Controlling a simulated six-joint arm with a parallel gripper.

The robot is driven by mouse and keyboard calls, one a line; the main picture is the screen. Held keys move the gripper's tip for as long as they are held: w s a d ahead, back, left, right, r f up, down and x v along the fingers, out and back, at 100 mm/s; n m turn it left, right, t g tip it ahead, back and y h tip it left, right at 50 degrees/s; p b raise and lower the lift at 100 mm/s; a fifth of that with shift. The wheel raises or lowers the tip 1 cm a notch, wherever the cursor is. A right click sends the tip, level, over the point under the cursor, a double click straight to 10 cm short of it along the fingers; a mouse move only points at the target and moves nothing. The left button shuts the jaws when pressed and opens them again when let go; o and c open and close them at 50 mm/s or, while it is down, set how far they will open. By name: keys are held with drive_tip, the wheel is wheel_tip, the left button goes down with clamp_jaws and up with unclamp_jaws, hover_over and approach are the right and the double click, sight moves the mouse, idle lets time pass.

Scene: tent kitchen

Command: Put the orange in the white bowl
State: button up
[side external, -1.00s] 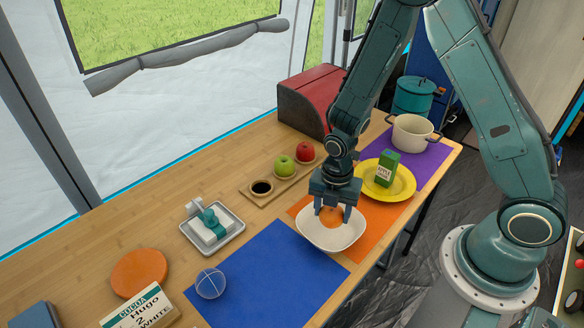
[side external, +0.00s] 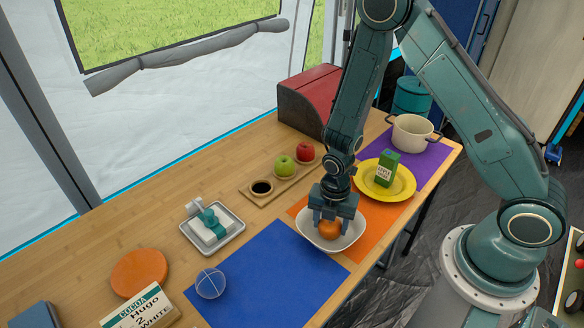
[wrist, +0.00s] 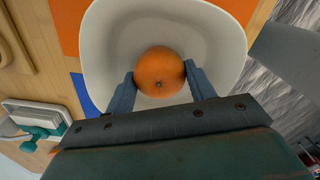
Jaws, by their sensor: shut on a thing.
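The orange (side external: 329,229) is between the two fingers of my gripper (side external: 331,226), inside the white bowl (side external: 309,231). In the wrist view the orange (wrist: 159,72) shows with a finger pressed on each side, and the bowl (wrist: 218,40) surrounds it. My gripper (wrist: 160,88) is shut on the orange. The bowl sits on the orange mat (side external: 378,221), near the blue mat. Whether the orange touches the bowl's floor I cannot tell.
A yellow plate (side external: 404,184) with a green carton (side external: 388,168) stands behind to the right. A cream pot (side external: 412,137) is beyond it. A wooden tray holds a green apple (side external: 285,166) and a red apple (side external: 305,152). The blue mat (side external: 265,275) is mostly clear.

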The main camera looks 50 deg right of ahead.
drive_tip(key=shift+f, duration=0.1)
drive_tip(key=o, duration=1)
drive_tip(key=shift+r, duration=6.15)
